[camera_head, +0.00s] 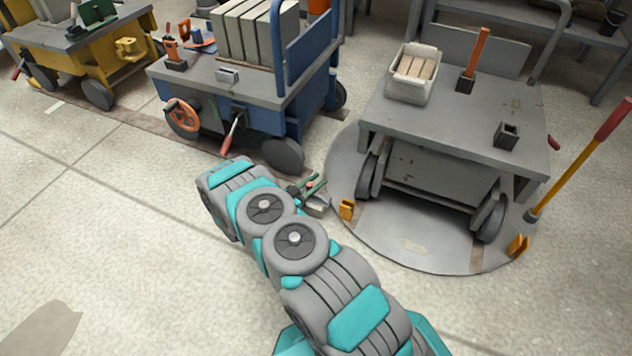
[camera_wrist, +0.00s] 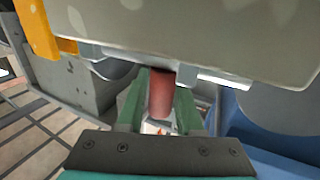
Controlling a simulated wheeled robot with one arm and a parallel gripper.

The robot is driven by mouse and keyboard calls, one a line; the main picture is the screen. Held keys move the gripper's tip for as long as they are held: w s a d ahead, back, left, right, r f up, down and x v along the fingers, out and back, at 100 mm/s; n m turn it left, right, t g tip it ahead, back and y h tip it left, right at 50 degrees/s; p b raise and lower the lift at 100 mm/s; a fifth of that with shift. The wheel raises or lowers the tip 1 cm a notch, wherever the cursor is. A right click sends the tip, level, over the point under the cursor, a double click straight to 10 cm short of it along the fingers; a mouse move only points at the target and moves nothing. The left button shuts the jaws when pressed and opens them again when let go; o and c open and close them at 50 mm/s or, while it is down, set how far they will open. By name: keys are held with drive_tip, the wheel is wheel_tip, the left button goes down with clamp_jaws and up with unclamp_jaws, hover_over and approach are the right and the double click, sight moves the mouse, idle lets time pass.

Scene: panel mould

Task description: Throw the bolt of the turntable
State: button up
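The turntable (camera_head: 420,250) is a round grey plate set in the floor. At its left edge is a small grey metal housing (camera_head: 318,206), which I take to be the bolt's. A red cylindrical handle (camera_wrist: 160,95) stands there in the wrist view. My gripper (camera_head: 312,186) has green fingers, low beside the turntable's left edge. In the wrist view the fingers (camera_wrist: 161,100) lie against both sides of the red handle, with no clear gap. The bolt's bar and its far end are hidden.
A grey cart (camera_head: 455,120) stands on the turntable. Orange blocks (camera_head: 347,209) (camera_head: 519,245) sit at its rim. A blue cart (camera_head: 250,110) stands close behind my gripper, its red-handled lever (camera_head: 228,140) jutting forward. A yellow-shafted tool (camera_head: 575,165) leans at the right. The left floor is clear.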

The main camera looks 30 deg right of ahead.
clamp_jaws()
idle(1.0)
